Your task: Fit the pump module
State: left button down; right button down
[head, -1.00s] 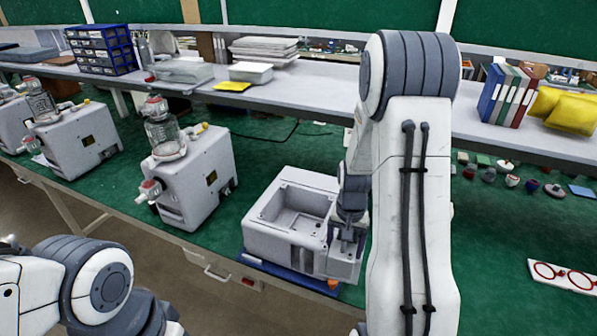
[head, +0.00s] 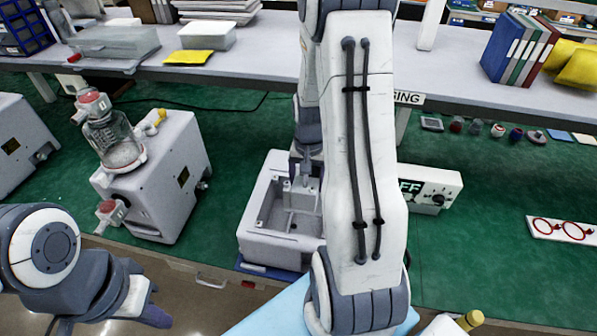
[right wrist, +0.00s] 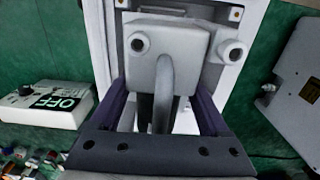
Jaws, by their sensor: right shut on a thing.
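My right gripper (head: 305,165) is shut on the pump module (head: 300,195), a light grey block. In the right wrist view the module (right wrist: 168,45) shows two round ports and a curved handle between my purple fingers (right wrist: 160,110). The module is over or partly inside the open bay of the grey housing (head: 262,240); I cannot tell how deep. The housing rim (right wrist: 248,22) shows behind it in the wrist view. My right arm hides the housing's right side. My left gripper (head: 142,305) is at the lower left, away from the housing; its jaw opening is unclear.
A complete canister pump (head: 160,180) stands left of the housing, another (head: 18,145) farther left. A switch box reading OFF (head: 432,188) is to the right. A shelf with binders (head: 515,50) runs behind.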

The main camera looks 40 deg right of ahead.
jog(key=shift+r, duration=0.1)
jog(key=shift+a, duration=0.15)
jog(key=shift+s+f+b, duration=0.1)
jog(key=shift+f+b, duration=1.45)
jog(key=shift+f, duration=0.6)
jog(key=shift+f+b, duration=5.05)
jog(key=shift+f, duration=1.85)
jog(key=shift+f, duration=0.25)
grip_release()
notch_tip(320, 180, up, 10)
jog(key=shift+r+b, duration=0.25)
jog(key=shift+b, duration=0.2)
